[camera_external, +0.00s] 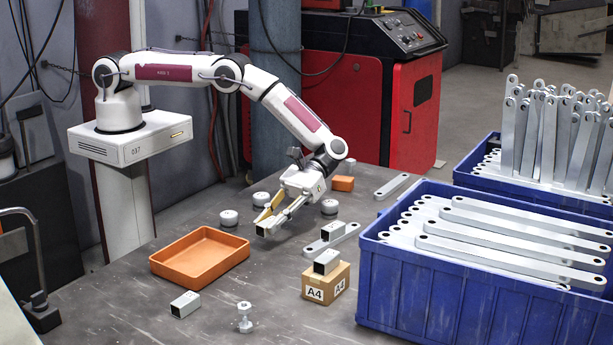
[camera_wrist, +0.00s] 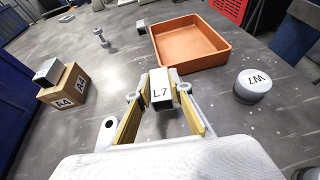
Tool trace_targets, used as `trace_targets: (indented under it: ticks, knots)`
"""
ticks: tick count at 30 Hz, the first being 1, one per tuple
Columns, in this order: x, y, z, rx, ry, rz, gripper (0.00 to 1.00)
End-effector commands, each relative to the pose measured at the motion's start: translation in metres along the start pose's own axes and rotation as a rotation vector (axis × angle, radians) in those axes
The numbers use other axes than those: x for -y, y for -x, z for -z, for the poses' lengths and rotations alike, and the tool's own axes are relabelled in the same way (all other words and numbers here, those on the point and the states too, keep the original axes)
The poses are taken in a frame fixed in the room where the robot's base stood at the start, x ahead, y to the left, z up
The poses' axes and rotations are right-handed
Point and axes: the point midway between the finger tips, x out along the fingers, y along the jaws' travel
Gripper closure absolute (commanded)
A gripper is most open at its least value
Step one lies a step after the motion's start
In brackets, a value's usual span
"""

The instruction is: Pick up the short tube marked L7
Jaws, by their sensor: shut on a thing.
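The short tube marked L7 (camera_wrist: 160,84) is a grey square tube with its label facing the wrist camera. My gripper (camera_wrist: 162,98) has its yellow-padded fingers on both sides of the tube and is shut on it. In the external view my gripper (camera_external: 265,224) points down and left, low over the table, to the right of the orange tray. The tube is mostly hidden by the fingers there. I cannot tell whether the tube touches the table.
An orange tray (camera_external: 200,257) lies left of my gripper. Another tube (camera_external: 326,262) sits on the A4 box (camera_external: 325,283); one lies at the front (camera_external: 185,304), near a bolt (camera_external: 244,318). Blue crates of brackets (camera_external: 450,305) fill the right.

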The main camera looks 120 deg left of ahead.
Motion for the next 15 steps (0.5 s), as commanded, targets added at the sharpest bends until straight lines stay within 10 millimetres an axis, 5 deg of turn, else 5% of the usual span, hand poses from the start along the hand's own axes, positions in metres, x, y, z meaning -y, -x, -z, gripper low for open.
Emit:
trace_targets:
  ticks: [15]
  knots:
    - [0.0, 0.022, -0.052, 0.0, 0.0, 0.0, 1.0]
